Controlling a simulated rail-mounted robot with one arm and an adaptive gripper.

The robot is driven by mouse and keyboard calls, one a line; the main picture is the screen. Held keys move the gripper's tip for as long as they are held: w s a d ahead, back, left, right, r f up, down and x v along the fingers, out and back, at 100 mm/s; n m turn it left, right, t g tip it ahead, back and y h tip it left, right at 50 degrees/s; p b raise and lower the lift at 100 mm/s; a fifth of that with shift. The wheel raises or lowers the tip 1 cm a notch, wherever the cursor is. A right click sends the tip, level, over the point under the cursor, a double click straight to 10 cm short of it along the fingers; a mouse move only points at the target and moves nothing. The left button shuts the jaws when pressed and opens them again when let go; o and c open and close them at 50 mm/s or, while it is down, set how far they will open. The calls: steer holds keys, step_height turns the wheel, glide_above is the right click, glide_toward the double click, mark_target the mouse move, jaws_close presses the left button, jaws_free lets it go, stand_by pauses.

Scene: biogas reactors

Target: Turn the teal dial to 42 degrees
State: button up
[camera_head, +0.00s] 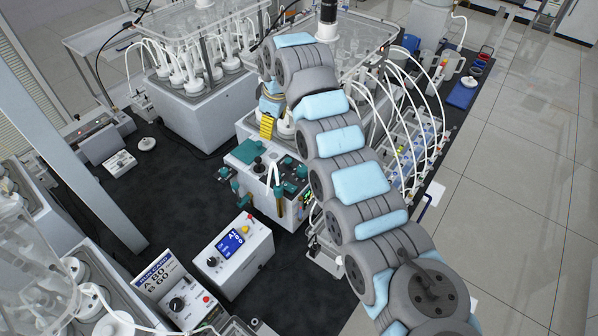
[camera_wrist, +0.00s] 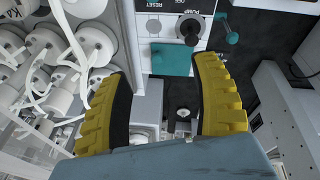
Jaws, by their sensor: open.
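A white pump box (camera_head: 265,185) with teal parts stands in the middle of the dark bench in the head view. A flat teal plate (camera_head: 246,151) lies on its top, beside an upright black knob (camera_head: 259,161). The wrist view shows the teal plate (camera_wrist: 171,59), the black knob (camera_wrist: 189,28) and a teal lever (camera_wrist: 226,32). I cannot tell which teal part is the dial, and no degree scale is readable. My gripper (camera_wrist: 150,52) is open and empty, its yellow fingers spread near the plate. One yellow finger (camera_head: 266,127) shows in the head view.
A white box with a blue screen (camera_head: 229,243) and a box with a sign (camera_head: 162,276) stand at the front. Reactors with white tubes (camera_head: 205,95) stand at the back left. A rack with arching tubes (camera_head: 415,150) is at the right. Bare bench lies left of the pump box.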

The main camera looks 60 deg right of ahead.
step_height(320, 180, up, 2)
steer(key=g, duration=0.2)
glide_above(302, 169)
steer(key=shift+g+y, duration=0.3)
steer(key=shift+y, duration=0.1)
step_height(302, 169, down, 17)
steer(key=p, duration=0.2)
steer(key=shift+f+p, duration=0.1)
steer(key=shift+p, duration=0.25)
steer(key=shift+c, duration=0.3)
jaws_close()
